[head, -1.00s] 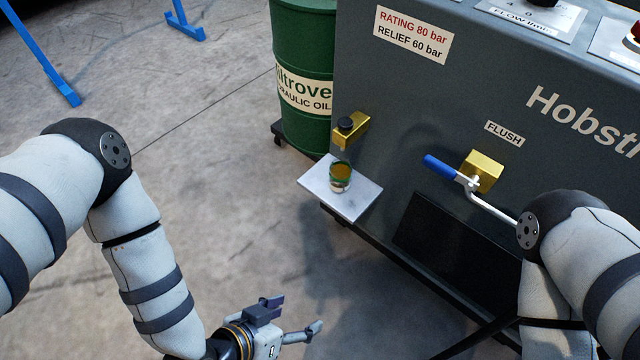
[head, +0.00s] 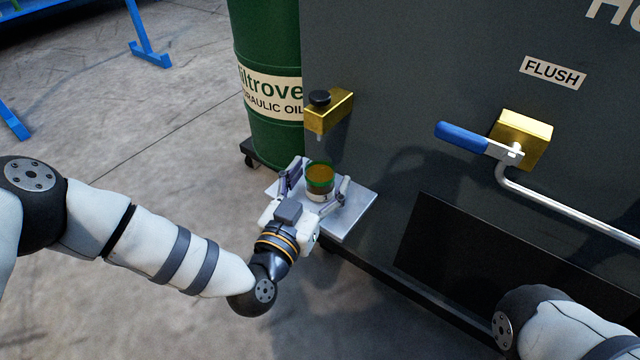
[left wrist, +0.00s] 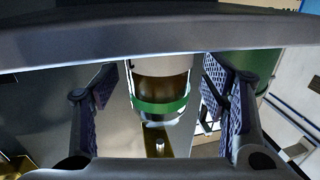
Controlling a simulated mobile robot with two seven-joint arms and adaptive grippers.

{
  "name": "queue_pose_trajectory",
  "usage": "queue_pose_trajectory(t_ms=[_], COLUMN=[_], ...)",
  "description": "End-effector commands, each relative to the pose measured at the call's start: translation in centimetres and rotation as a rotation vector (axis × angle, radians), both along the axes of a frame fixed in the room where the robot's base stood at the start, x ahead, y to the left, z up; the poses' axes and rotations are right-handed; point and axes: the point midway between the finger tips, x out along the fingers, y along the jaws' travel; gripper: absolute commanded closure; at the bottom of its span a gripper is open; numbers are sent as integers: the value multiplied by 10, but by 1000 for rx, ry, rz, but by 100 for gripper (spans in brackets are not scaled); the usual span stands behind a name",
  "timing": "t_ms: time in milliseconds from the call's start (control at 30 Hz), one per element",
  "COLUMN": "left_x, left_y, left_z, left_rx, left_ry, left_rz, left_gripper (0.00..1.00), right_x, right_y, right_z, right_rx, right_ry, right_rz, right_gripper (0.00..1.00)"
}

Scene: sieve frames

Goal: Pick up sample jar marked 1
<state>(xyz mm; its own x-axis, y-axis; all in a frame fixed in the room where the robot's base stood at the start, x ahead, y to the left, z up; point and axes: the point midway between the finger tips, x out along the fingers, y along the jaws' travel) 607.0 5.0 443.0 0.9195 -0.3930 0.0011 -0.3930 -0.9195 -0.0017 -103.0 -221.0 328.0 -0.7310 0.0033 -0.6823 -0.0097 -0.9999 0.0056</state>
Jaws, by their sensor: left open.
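The sample jar (head: 320,182) stands upright on a grey metal shelf (head: 352,212) on the front of the machine. It holds amber liquid and has a green band near its top and a pale label lower down; I cannot read a mark on it. My left gripper (head: 318,180) is open, with one finger on each side of the jar. In the left wrist view the jar (left wrist: 160,88) sits between the two finger pads (left wrist: 165,100), with gaps at both sides. My right gripper is out of view.
A brass sampling valve (head: 328,112) with a black knob sticks out above and behind the jar. A green oil drum (head: 268,60) stands behind the shelf. A blue-handled flush lever (head: 465,137) and its pipe are to the right.

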Motion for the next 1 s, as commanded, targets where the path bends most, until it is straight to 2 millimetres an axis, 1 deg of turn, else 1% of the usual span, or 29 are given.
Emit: queue_pose_trajectory(t_ms=[33,100,267,300,367,400,467,500,533,567,600,767,867,967,1000], left_x=[5,8,8,8,8,8,8,8,8,8,8,8,8,8,8], left_y=[-3,-4,-4,-4,-4,-4,-4,-4,-4,-4,-4,-4,-4,-4,-4], left_z=[-3,-1,1,1,0,0,0,0,0,0,0,0,4,15,22], left_rx=[-1,-1,-1,-1,-1,-1,-1,-1,-1,-1,-1,-1,-1,0,0], left_ry=[3,1,1,1,1,1,1,1,1,1,1,1,0,-2,-3], left_rz=[-1,-1,-2,-2,-2,-2,-2,-2,-2,-2,-1,-1,-2,-2,-2], left_gripper=[33,33,33,37,51,60,74,83,85,85,90,90,90,90,90], right_x=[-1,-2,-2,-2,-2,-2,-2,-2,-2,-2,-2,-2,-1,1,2], right_y=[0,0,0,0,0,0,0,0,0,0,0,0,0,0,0], right_z=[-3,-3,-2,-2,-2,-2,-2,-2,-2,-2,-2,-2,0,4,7], right_rx=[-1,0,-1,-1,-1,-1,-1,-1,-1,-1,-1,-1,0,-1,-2], right_ry=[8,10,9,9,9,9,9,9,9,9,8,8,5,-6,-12], right_rz=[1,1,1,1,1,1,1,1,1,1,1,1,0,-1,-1], right_gripper=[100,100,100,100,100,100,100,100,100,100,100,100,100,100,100])
